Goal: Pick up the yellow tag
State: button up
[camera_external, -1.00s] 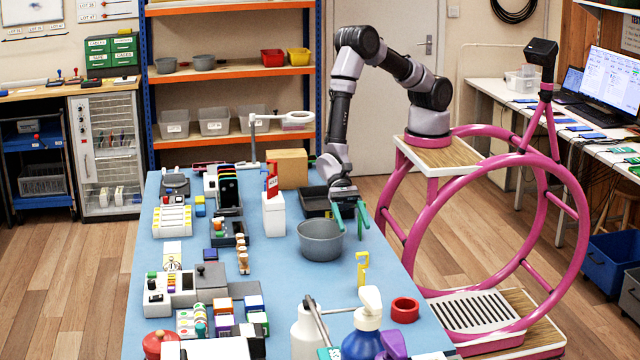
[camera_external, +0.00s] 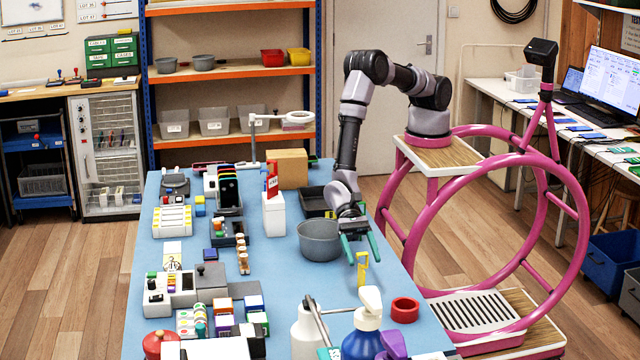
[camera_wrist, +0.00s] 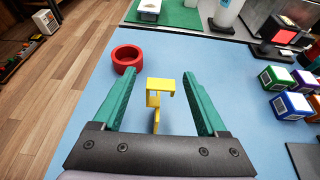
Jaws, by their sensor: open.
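The yellow tag (camera_external: 362,270) stands on the blue table near its right edge. In the wrist view the yellow tag (camera_wrist: 155,95) shows between my green fingers, with a flat top part and a thin stem below. My gripper (camera_external: 361,255) is open, its fingers pointing down just above and around the tag's upper end. The wrist view also shows my gripper (camera_wrist: 160,100) with the fingers wide apart and a gap on both sides of the tag. I cannot tell the exact height of the fingers over the tag.
A grey bowl (camera_external: 320,240) stands close to the left of my gripper. A red ring (camera_external: 405,310) lies nearer the camera, right of the tag. A blue spray bottle (camera_external: 362,342) and a white bottle (camera_external: 307,335) stand at the front. The tabletop around the tag is bare.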

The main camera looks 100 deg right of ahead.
jog(key=shift+c, duration=0.3)
grip_shut()
jog(key=shift+r, duration=0.1)
